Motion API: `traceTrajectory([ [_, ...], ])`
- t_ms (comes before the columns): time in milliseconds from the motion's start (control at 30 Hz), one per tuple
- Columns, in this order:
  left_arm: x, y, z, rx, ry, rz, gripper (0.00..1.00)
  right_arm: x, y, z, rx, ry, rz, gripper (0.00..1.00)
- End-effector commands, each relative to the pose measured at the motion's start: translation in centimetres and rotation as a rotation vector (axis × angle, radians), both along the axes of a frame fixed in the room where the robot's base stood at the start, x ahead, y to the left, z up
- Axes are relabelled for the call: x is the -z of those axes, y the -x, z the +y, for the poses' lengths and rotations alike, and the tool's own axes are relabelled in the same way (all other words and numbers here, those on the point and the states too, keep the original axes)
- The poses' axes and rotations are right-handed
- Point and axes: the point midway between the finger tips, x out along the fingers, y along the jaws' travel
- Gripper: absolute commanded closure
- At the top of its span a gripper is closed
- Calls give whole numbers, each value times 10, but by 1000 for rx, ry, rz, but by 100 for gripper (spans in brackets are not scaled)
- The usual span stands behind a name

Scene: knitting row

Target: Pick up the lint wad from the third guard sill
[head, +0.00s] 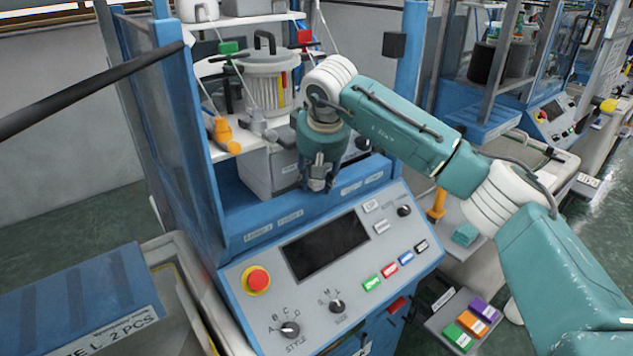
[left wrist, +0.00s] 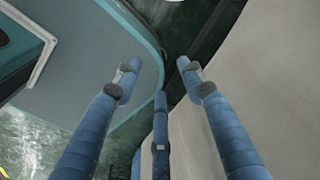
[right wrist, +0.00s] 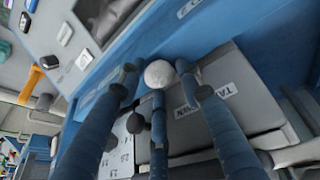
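A round, pale grey lint wad (right wrist: 158,74) shows in the right wrist view against the blue guard sill (right wrist: 240,62). In the head view the wad cannot be made out, and my right gripper (head: 318,182) hangs over the sill (head: 262,226) just behind the control panel. In the right wrist view the fingers of my right gripper (right wrist: 157,80) are spread, with the wad at their tips. I cannot tell whether they touch it. My left gripper (left wrist: 158,75) is open and empty in the left wrist view, above the floor and a grey surface. It is out of the head view.
The control panel (head: 330,262) with a red stop button (head: 256,280) and knobs lies in front of the sill. A grey box (head: 268,172) and a white ribbed cylinder (head: 268,82) stand behind it.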

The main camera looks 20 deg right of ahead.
Motion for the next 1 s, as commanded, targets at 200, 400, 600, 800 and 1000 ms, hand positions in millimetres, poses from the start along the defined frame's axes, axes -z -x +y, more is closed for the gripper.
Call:
traceTrajectory([
  [200, 1, 15, 5, -1, -7, 21, 60, 0, 0, 0, 0, 0, 0, 79],
  [400, 2, 16, 5, -1, -7, 23, 60, 0, 0, 0, 0, -1, 0, 80],
  [600, 2, 15, 5, -1, -7, 21, 60, -1, 0, 0, 0, 0, 0, 80],
  [800, 12, 11, 4, 1, -6, 16, 60, -13, -1, 0, 2, 0, -5, 80],
  [1000, 27, 9, 4, 1, -5, 12, 60, -11, 32, 3, -4, 2, -3, 80],
])
